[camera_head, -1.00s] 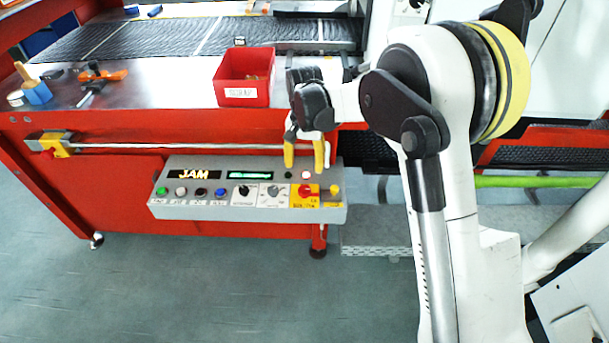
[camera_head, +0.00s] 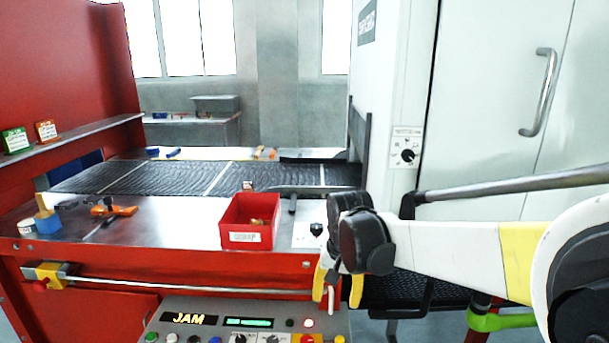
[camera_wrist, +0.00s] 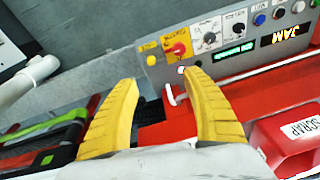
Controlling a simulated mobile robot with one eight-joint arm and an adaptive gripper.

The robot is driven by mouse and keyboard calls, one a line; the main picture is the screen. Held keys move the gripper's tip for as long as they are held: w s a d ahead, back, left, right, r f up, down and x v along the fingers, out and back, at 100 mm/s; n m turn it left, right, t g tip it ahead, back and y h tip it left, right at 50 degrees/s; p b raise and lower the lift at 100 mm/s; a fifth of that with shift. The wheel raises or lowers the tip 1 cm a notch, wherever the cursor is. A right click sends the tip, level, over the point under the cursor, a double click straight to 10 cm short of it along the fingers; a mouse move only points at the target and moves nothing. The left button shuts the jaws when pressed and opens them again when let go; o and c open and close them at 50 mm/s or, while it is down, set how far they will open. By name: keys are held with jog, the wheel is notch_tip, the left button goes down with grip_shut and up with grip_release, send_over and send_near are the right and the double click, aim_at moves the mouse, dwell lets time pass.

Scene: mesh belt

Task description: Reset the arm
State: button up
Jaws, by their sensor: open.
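My gripper (camera_head: 338,289) has two yellow fingers pointing down in front of the red machine front, to the right of the red bin. In the wrist view my gripper (camera_wrist: 165,110) shows its fingers spread apart with nothing between them. The grey control panel (camera_head: 240,322) lies below and to the left of the fingers, its display reading "JAM". In the wrist view the panel (camera_wrist: 222,62) is beyond the fingertips, with a red knob on a yellow plate. I see no contact between the fingers and the panel.
A red bin (camera_head: 249,222), labelled SCRAP in the wrist view, stands on the metal table edge near my gripper. The dark mesh belt (camera_head: 130,177) runs behind it. A white cabinet (camera_head: 500,110) stands at the right. An orange-handled tool (camera_head: 114,210) and a blue pot lie at the left.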

jog(key=s+d+r+t, duration=0.1)
jog(key=s+d, duration=0.3)
jog(key=s, duration=0.3)
jog(key=s+d+r+n+t, duration=0.1)
jog(key=s+d+r+t, duration=0.1)
jog(key=s, duration=0.5)
jog(key=s+d+r+n+t, duration=0.1)
jog(key=s+d+t, duration=0.1)
jog(key=s+d, duration=0.3)
jog(key=shift+s+d+r, duration=0.15)
jog(key=shift+s+d, duration=0.2)
jog(key=shift+s, duration=0.9)
